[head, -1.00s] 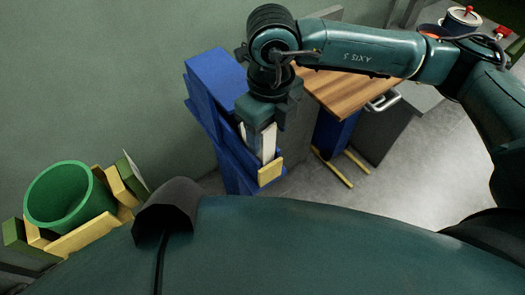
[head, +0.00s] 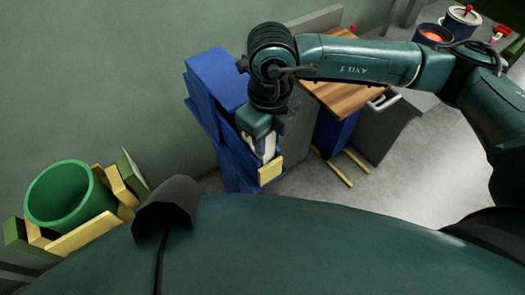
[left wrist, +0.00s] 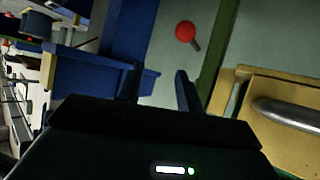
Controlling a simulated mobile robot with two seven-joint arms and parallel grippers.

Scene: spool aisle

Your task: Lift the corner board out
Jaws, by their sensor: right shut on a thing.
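My right gripper (head: 263,146) points down at the blue rack (head: 215,80) by the wall. Its jaws are shut on a pale, upright piece (head: 269,147), which looks like the corner board. The jaws hide most of this piece, and its lower end sits at the rack's blue front. I cannot tell whether it touches the rack. My left gripper (left wrist: 158,86) shows only in the left wrist view. Its two dark fingers are apart with nothing between them.
A yellow block (head: 270,171) is at the rack's front, just below the jaws. A wooden-topped table (head: 345,95) stands right of the rack. A green tub (head: 70,195) sits in a yellow-edged holder at lower left. A red ball knob (left wrist: 185,31) lies beyond the left fingers.

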